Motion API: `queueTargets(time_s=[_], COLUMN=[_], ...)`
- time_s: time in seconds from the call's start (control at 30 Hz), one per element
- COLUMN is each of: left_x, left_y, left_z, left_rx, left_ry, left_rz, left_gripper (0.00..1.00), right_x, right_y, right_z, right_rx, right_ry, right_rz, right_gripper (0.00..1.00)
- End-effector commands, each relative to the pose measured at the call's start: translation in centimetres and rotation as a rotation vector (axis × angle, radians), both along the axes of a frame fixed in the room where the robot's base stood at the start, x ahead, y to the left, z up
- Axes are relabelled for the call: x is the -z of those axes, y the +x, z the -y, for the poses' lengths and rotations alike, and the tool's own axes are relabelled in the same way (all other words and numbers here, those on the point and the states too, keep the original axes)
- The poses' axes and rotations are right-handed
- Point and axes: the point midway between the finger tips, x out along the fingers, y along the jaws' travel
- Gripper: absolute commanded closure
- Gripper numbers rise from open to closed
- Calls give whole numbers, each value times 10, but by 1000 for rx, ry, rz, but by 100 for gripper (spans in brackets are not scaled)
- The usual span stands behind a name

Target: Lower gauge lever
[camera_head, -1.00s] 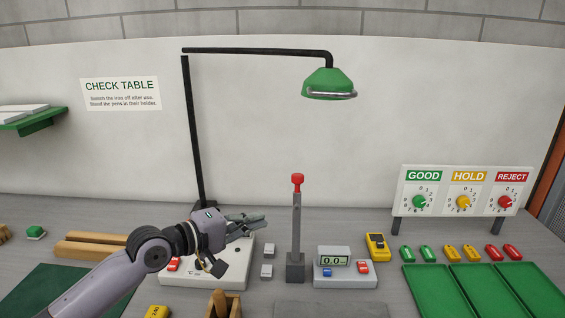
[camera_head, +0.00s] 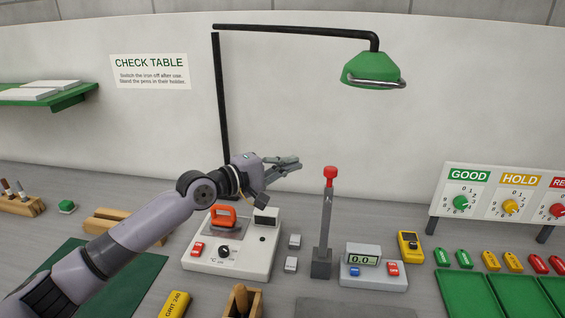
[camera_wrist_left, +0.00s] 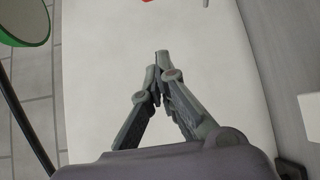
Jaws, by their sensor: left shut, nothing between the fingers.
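The gauge lever is a grey upright post (camera_head: 326,225) with a red knob (camera_head: 330,174) on top, set in a dark grey base on the table. It stands upright. Beside it to the right is a small gauge box (camera_head: 373,276) whose display reads 0.0. My left gripper (camera_head: 297,162) is shut and empty, left of the red knob at about its height and apart from it. In the left wrist view the closed fingertips (camera_wrist_left: 157,55) point toward a bit of red (camera_wrist_left: 147,1) at the top edge, with a grey piece beside it. My right gripper does not show.
A white station (camera_head: 262,262) with an orange-handled iron sits below my left gripper. A green lamp (camera_head: 372,68) hangs above on a black arm. A yellow meter (camera_head: 409,245), coloured tags and green trays (camera_head: 470,295) lie to the right. Two small grey blocks lie left of the lever base.

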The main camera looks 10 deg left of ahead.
Motion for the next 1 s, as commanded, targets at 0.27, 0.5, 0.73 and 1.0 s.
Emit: queueTargets(time_s=[0.27,0.5,0.73,1.0], left_x=[2,-2,-1,1], left_y=[40,18,6,5], left_z=[41,52,57,58], left_rx=[1,3,1,0], left_ry=[-1,0,1,1], left_rz=[-1,-3,-1,1], left_gripper=[100,100,100,100], right_x=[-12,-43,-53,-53], right_y=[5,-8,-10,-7], right_z=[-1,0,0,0], right_rx=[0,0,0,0], right_ry=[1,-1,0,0], right_rz=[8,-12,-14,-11], right_gripper=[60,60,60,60])
